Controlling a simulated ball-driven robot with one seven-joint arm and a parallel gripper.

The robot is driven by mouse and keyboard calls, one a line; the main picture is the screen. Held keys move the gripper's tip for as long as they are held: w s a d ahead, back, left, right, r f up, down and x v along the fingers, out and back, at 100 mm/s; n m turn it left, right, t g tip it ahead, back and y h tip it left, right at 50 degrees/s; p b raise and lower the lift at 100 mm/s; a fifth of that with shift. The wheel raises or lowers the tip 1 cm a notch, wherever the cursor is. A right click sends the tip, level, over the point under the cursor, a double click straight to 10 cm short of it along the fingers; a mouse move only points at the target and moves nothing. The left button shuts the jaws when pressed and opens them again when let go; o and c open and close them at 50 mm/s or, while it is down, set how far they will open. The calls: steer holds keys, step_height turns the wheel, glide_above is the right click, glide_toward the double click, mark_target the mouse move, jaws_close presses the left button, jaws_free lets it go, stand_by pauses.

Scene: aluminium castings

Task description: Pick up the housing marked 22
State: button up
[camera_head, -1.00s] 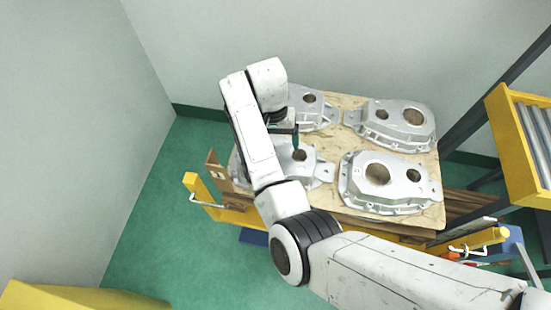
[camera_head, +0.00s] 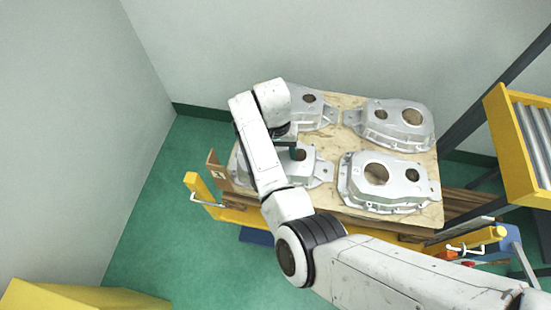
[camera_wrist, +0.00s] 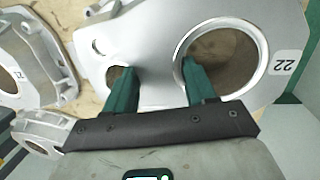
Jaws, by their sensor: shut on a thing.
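The housing marked 22 (camera_wrist: 150,40) is a silver casting that fills the middle of the wrist view, its white 22 label (camera_wrist: 286,63) at the right. In the head view the housing (camera_head: 311,168) is at the front left of the pallet, partly hidden by my arm. My gripper (camera_wrist: 156,70) has one green finger in the large round hole and the other in the smaller hole. It is shut on the metal between them. In the head view my gripper (camera_head: 291,144) is mostly hidden behind my wrist. Any gap under the housing cannot be seen.
Three other housings lie close by on the wooden pallet top (camera_head: 336,208): front right (camera_head: 395,185), back right (camera_head: 392,122) and back left (camera_head: 318,110). A yellow roller conveyor (camera_head: 515,135) stands at the right. Grey walls are behind and left; green floor is clear at left.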

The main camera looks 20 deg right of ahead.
jaws_close()
stand_by(0.4)
steer(key=shift+w+r, duration=0.1)
steer(key=shift+r, duration=0.05)
steer(key=shift+r, duration=0.1)
